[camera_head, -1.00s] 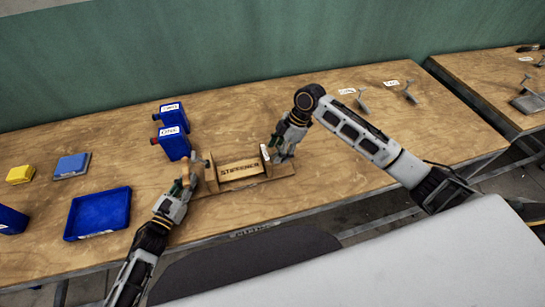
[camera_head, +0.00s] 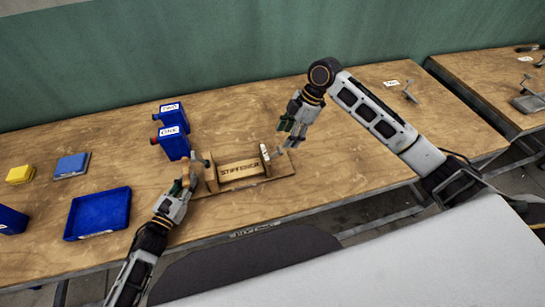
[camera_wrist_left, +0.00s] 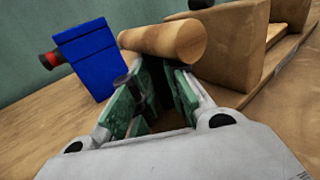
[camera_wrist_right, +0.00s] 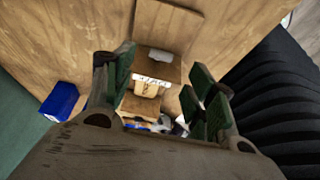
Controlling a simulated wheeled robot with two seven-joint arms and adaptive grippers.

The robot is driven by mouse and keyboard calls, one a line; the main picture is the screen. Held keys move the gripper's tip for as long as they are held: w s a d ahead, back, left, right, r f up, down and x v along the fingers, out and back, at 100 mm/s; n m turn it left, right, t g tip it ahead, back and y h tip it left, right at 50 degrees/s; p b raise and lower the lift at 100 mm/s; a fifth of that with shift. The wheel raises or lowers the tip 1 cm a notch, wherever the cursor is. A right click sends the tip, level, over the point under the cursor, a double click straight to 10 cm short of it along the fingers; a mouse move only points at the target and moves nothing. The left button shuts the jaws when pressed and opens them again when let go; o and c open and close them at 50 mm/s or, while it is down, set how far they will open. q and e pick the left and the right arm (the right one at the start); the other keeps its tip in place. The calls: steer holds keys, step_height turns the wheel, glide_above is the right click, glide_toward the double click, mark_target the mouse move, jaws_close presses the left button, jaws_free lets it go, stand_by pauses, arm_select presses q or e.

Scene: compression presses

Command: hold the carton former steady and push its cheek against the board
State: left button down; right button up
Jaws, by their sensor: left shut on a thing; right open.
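The carton former (camera_head: 272,181) is a wooden fixture near the table's front edge. The board marked STIFFENER (camera_head: 239,170) stands between its left end block (camera_head: 211,174) and its right cheek (camera_head: 265,156), which bears a pale label. A small gap seems to show between board and cheek, but I cannot be sure. My left gripper (camera_head: 188,181) is shut on the round wooden handle (camera_wrist_left: 165,42) beside the left end block (camera_wrist_left: 232,45). My right gripper (camera_head: 284,131) is open and empty, above and behind the cheek; its wrist view shows the former (camera_wrist_right: 160,65) between the fingers.
Two blue boxes marked TWO (camera_head: 170,113) and ONE (camera_head: 174,143) stand behind the former. A blue tray (camera_head: 97,213), a blue block (camera_head: 72,165) and a yellow block (camera_head: 20,174) lie left. A metal tool (camera_head: 410,92) lies far right.

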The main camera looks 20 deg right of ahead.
steer(key=shift+v, duration=2)
arm_select(q)
steer(key=c, duration=1.3)
jaws_free()
steer(key=shift+c, duration=0.2)
steer(key=shift+s+a, duration=0.1)
steer(key=shift+v, duration=5.85)
steer(key=shift+s, duration=0.15)
arm_select(e)
steer(key=shift+s, duration=0.1)
